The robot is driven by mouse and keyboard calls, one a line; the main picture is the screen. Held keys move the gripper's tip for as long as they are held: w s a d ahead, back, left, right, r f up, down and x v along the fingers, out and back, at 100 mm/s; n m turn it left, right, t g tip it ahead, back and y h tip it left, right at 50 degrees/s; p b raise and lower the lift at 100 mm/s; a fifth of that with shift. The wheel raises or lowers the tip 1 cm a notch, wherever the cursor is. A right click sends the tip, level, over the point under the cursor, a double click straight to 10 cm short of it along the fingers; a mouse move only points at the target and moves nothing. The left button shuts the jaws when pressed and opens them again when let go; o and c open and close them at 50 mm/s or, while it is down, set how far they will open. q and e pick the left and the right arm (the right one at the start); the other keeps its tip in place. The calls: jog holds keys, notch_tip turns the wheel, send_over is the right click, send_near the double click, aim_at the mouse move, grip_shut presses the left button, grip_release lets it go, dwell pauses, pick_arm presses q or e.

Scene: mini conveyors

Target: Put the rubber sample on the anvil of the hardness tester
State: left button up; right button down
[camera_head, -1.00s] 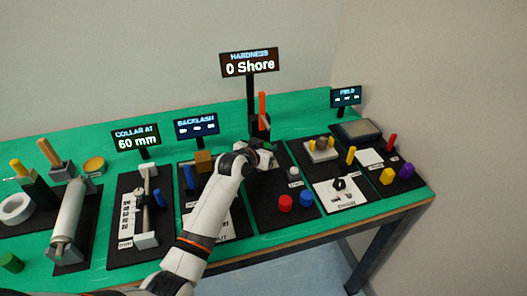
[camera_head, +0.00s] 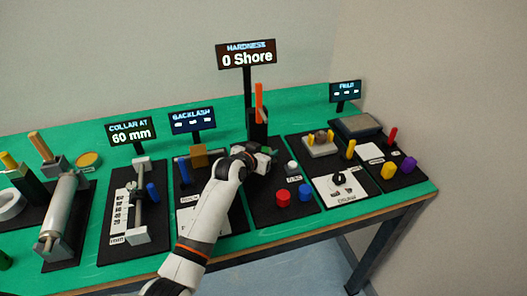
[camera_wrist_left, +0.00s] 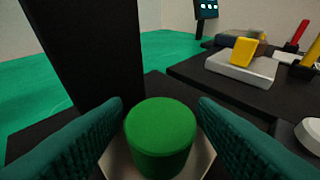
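A green cylinder, the rubber sample (camera_wrist_left: 160,137), stands upright between my left fingers in the left wrist view. The hardness tester (camera_head: 257,124) is a dark column with an orange lever, and the column also stands close ahead in the left wrist view (camera_wrist_left: 85,45). In the head view my left gripper (camera_head: 266,158) is at the tester's foot, and my arm hides much there. My right gripper is not in view.
The hardness display (camera_head: 246,54) reads 0 Shore. A red cylinder (camera_head: 283,198) and a blue cylinder (camera_head: 305,193) stand on the front of the same black mat. Other stations crowd both sides, with a yellow block (camera_wrist_left: 245,51) to the right.

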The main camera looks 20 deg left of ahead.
pick_arm(q)
jog(key=shift+r, duration=0.3)
jog(key=shift+s+a, duration=0.1)
jog(key=shift+s, duration=0.25)
jog(key=v, duration=1.1)
jog(key=shift+s+r+p, duration=0.15)
jog(key=shift+p, duration=0.2)
jog(key=shift+c, duration=0.4)
